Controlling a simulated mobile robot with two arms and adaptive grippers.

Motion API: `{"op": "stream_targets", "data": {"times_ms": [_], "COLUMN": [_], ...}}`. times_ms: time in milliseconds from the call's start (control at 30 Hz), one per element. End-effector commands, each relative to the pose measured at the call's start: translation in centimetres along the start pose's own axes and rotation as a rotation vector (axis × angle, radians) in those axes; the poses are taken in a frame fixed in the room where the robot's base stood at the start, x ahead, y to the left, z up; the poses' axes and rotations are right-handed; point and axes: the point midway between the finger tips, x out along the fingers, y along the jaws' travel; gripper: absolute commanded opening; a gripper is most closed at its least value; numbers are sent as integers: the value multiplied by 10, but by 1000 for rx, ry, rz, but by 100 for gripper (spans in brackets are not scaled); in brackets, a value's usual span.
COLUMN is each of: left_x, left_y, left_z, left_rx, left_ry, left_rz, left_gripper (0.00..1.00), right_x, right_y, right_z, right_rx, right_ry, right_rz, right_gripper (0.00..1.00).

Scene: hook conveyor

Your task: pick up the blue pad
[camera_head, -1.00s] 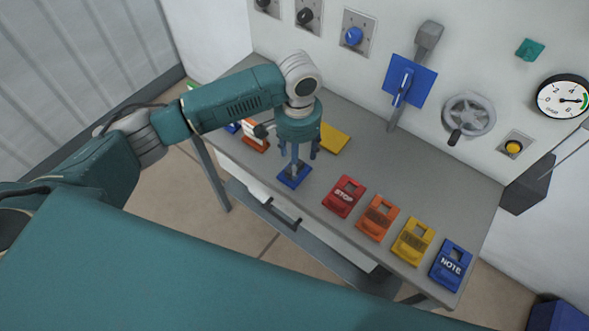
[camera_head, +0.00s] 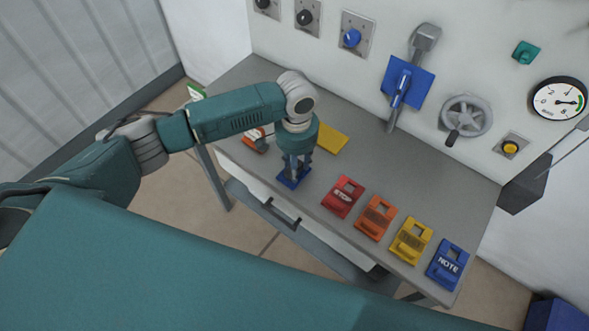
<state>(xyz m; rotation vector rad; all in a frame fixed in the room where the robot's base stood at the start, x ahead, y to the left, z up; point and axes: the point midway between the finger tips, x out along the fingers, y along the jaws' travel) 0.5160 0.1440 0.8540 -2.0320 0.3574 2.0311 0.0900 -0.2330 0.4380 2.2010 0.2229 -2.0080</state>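The blue pad (camera_head: 292,180) lies flat near the front edge of the grey table, left of the red STOP tag. My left gripper (camera_head: 297,171) points straight down over it. Its fingers reach down to the pad and hide part of it. The fingers look closer together than before, but whether they are shut on the pad cannot be told. My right gripper is not in view.
A row of red (camera_head: 343,197), orange (camera_head: 375,218), yellow (camera_head: 411,241) and blue NOTE (camera_head: 448,264) tags lies on the table (camera_head: 405,180) to the right. A flat yellow pad (camera_head: 327,139) lies behind my gripper. A lever (camera_head: 401,88) and handwheel (camera_head: 466,117) are on the wall.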

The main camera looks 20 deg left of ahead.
Motion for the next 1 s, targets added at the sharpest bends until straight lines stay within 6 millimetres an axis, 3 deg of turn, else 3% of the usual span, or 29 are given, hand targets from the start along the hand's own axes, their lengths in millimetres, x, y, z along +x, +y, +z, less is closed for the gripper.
{"op": "stream_targets", "data": {"times_ms": [167,367,467,800,1000], "left_x": [-4,-24,-44,-141,-183], "left_y": [0,0,0,0,-1], "left_z": [0,-1,-2,-2,-1], "left_rx": [0,1,1,1,0], "left_ry": [1,4,5,7,3], "left_rz": [0,1,0,-1,-2], "left_gripper": [8,8,8,8,8], "right_x": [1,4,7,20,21], "right_y": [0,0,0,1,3], "right_z": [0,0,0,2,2], "right_rx": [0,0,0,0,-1], "right_ry": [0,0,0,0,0], "right_rz": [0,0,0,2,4], "right_gripper": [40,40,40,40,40]}}
